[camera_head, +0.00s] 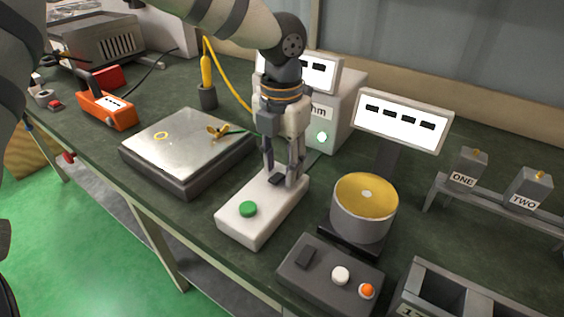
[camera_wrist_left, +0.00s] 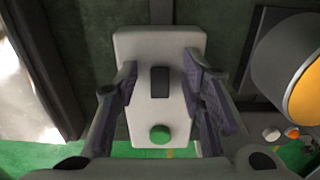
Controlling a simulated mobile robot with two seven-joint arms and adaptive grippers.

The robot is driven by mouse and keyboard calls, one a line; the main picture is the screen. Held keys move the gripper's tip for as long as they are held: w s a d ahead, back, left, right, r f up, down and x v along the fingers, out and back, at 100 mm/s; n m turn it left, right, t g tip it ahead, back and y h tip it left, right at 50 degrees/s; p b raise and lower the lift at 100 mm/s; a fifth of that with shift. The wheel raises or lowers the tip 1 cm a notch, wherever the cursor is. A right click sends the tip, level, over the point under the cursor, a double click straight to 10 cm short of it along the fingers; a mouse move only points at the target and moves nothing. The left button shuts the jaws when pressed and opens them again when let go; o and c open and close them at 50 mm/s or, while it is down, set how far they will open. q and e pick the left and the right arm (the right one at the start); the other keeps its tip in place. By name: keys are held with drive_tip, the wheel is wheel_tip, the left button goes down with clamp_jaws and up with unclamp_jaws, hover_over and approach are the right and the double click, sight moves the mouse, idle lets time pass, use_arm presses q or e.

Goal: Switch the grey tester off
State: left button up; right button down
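My left gripper (camera_head: 281,178) points down over the far part of the white box. In the left wrist view, its fingers (camera_wrist_left: 160,88) are apart, one on each side of the black switch, with nothing gripped. Whether they touch the box cannot be told.
A gold-topped pot (camera_head: 365,200) and a dark control box (camera_head: 325,275) are close on the right. A metal-topped plate (camera_head: 185,145) is on the left, with an orange meter (camera_head: 106,108) beyond. Blocks ONE (camera_head: 463,178) and TWO (camera_head: 525,198) stand on a rack at right.

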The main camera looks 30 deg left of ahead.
use_arm(q)
drive_tip(key=shift+f, duration=0.1)
drive_tip(key=shift+c, duration=0.3)
clamp_jaws()
drive_tip(key=shift+s+a+r+t+p, duration=0.1)
drive_tip(key=shift+s+r+t+p, duration=0.2)
drive_tip(key=shift+t, duration=0.5)
drive_tip(key=shift+s+t+h, duration=0.15)
drive_tip(key=shift+t+h, duration=0.15)
drive_tip(key=shift+t, duration=1)
drive_tip(key=shift+o, duration=0.3)
unclamp_jaws()
drive_tip(key=v, duration=1.2)
